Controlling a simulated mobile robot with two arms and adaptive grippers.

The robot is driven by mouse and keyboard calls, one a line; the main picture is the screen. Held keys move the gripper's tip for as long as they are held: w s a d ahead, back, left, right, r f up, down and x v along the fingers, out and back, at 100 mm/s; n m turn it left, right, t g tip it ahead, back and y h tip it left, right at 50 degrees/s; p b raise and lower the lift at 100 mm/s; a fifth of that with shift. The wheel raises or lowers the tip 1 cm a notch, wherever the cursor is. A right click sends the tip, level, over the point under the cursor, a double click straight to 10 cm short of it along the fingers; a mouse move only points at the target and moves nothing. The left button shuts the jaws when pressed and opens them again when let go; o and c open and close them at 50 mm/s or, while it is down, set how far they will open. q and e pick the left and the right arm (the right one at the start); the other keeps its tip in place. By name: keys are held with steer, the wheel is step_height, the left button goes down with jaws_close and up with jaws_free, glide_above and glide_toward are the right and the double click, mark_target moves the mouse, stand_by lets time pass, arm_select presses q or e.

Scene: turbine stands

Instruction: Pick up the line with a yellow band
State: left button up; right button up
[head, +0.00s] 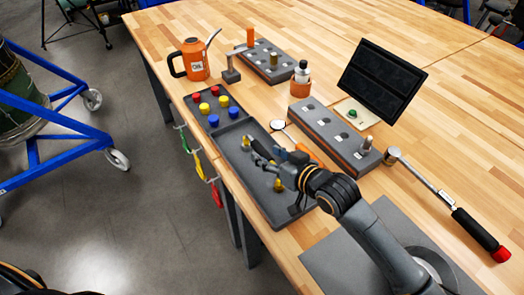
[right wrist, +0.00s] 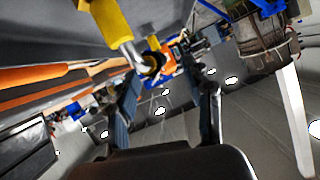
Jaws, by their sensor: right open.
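My right gripper (head: 264,158) is over the dark grey tray (head: 262,196) near the table's front edge, its fingers apart. In the right wrist view the open fingers (right wrist: 168,100) show a yellow cylindrical part (right wrist: 108,20) with a pale metal end close beyond them. A dark ring with a yellow edge (right wrist: 152,64) shows near that end. In the head view small yellow pieces show in the tray, one by the fingertips (head: 246,142) and one nearer the front (head: 278,185). The arm hides part of the tray, and I cannot tell which piece is the banded line. My left gripper is not in view.
A tray of red, yellow and blue caps (head: 222,121) adjoins the grey tray. Coloured straps (head: 199,165) hang from the edge.

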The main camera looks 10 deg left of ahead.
mark_target(268, 154)
steer(key=shift+f+p+x, duration=0.25)
steer(key=shift+p+x, duration=0.25)
steer(key=shift+x, duration=1.8)
steer(key=shift+d, duration=0.25)
jaws_close()
